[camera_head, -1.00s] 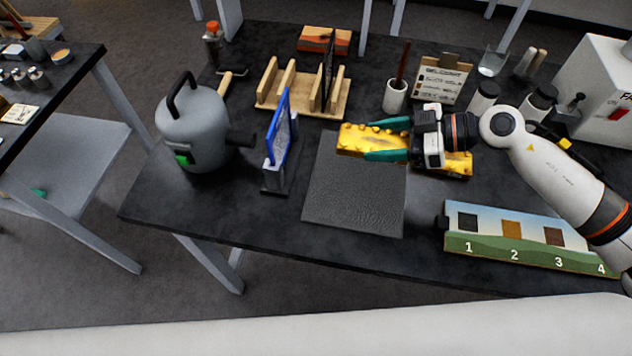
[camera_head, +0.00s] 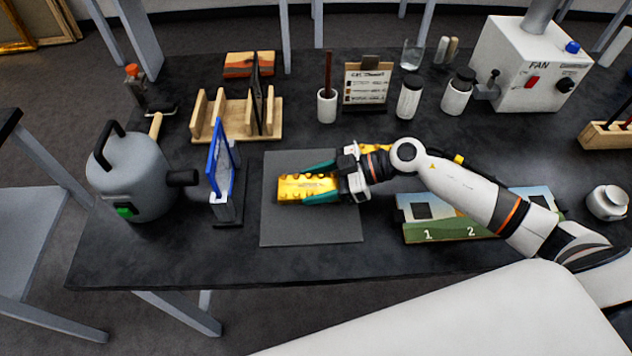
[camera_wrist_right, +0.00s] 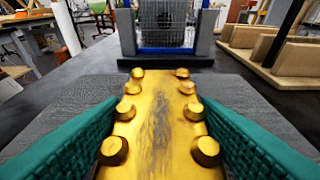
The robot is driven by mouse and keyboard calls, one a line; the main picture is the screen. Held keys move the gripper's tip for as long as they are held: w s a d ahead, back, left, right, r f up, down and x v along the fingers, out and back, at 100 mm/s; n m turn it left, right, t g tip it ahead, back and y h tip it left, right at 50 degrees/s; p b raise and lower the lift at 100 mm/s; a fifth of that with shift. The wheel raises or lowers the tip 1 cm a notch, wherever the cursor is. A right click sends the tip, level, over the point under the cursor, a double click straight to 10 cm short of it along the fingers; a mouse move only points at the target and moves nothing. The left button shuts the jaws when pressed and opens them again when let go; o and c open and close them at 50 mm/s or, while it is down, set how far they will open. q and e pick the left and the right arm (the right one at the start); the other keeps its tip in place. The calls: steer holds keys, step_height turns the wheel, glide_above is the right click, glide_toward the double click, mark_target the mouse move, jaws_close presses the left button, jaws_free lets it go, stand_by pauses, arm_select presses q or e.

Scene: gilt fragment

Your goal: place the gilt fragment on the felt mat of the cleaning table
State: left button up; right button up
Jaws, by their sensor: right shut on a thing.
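The gilt fragment (camera_head: 292,188) is a gold bar with two rows of round knobs. My right gripper (camera_head: 308,185) is shut on it, with a green finger along each side. In the right wrist view the fragment (camera_wrist_right: 158,135) points away from me between the fingers. It is over the grey felt mat (camera_head: 310,229), within its outline; I cannot tell whether it touches the mat. The mat (camera_wrist_right: 60,115) also shows on both sides in the wrist view. The fragment's near end is hidden in the gripper. My left gripper is not in view.
A blue-framed panel on a stand (camera_head: 221,165) is just left of the mat, with a grey canister (camera_head: 130,180) beyond. A wooden rack (camera_head: 212,118) stands behind. Another yellow piece (camera_head: 376,148) lies partly hidden behind my wrist. A numbered board (camera_head: 415,236) is right of the mat.

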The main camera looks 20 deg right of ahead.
steer(key=o, duration=1.1)
steer(key=shift+f, duration=0.1)
steer(key=shift+c, duration=0.2)
steer(key=b+v, duration=0.1)
steer(key=v, duration=0.9)
steer(key=shift+s+d+b, duration=0.1)
steer(key=shift+d+b, duration=0.15)
steer(key=shift+b, duration=0.1)
steer(key=shift+s+d+r, duration=0.2)
steer(key=shift+d+r, duration=0.35)
steer(key=shift+d, duration=0.1)
